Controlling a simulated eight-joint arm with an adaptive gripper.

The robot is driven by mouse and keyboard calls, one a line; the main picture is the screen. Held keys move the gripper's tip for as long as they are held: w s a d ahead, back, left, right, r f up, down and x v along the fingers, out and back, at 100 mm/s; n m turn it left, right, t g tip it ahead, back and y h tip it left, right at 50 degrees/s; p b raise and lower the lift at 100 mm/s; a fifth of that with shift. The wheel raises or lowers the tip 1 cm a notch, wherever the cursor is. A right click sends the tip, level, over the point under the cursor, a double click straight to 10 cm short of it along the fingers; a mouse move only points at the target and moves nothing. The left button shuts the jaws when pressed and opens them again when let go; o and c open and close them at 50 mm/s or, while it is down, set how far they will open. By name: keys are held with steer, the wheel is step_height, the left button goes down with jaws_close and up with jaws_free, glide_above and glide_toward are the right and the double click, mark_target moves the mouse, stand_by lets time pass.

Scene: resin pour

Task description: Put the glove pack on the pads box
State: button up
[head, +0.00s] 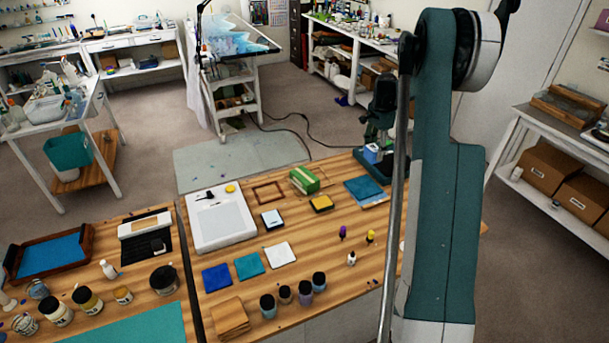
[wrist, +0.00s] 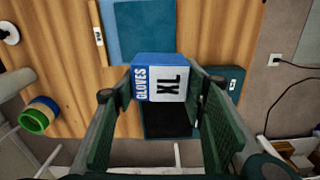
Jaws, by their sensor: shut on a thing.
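The glove pack (wrist: 160,82) is a small blue and white box marked "GLOVES" and "XL". My gripper (wrist: 160,92) is shut on it, with one finger on each side. In the head view my gripper (head: 380,108) hangs near the table's far right part, with the blue and white pack (head: 371,153) low between its fingers. A bright green box (head: 304,180) lies on the table left of the gripper. No readable label shows which thing is the pads box. In the wrist view a dark teal item with a black face (wrist: 168,120) shows beyond the pack, partly hidden by it and the fingers.
A teal sheet (head: 364,189) lies near my gripper. A yellow block (head: 321,203), a wooden frame (head: 268,192) and a white tray (head: 221,220) lie farther left. Small bottles stand in front. My arm hides the table's right side.

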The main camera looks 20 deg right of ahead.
steer(key=w+a+r+p, duration=0.1)
steer(key=w+a, duration=0.2)
steer(key=a, duration=0.4)
steer(key=w+a+r, duration=0.1)
steer(key=w+a, duration=0.2)
steer(key=a, duration=0.3)
steer(key=r+p, duration=0.1)
steer(key=r, duration=0.1)
glide_above(306, 174)
steer(key=shift+f+n, duration=0.2)
steer(key=shift+n, duration=0.2)
steer(key=shift+f, duration=3.15)
steer(key=shift+f, duration=1.85)
steer(key=shift+f, duration=0.2)
